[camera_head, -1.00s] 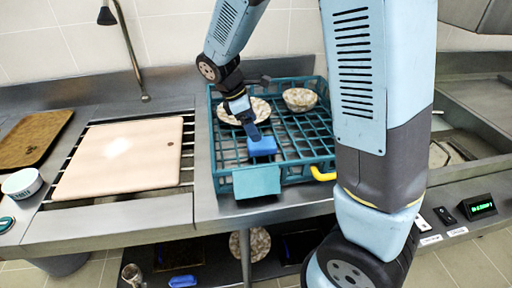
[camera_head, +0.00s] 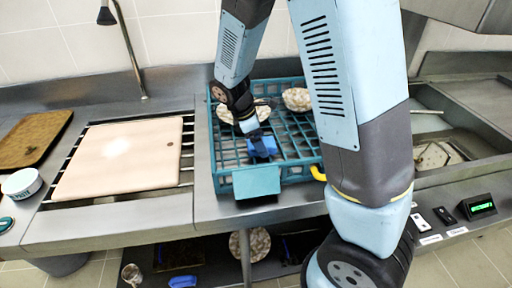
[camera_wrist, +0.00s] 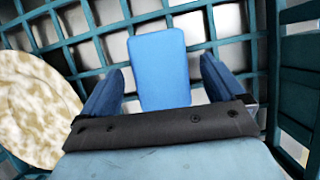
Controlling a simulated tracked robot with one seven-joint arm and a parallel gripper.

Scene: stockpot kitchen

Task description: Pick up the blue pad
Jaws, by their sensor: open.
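The blue pad (camera_wrist: 160,70) lies in the teal rack (camera_wrist: 226,20), flat on its grid as far as I can tell. In the head view the pad (camera_head: 264,146) is partly hidden by my gripper. My gripper (camera_wrist: 158,85) is open, its two blue fingers on either side of the pad's near part. No contact between fingers and pad shows. In the head view my gripper (camera_head: 257,140) reaches down into the rack.
A speckled plate (camera_wrist: 35,110) lies in the rack left of my gripper. A speckled bowl (camera_head: 297,99) sits at the rack's back right. The rack's teal walls surround the gripper closely. A pink board (camera_head: 120,155) lies to the left.

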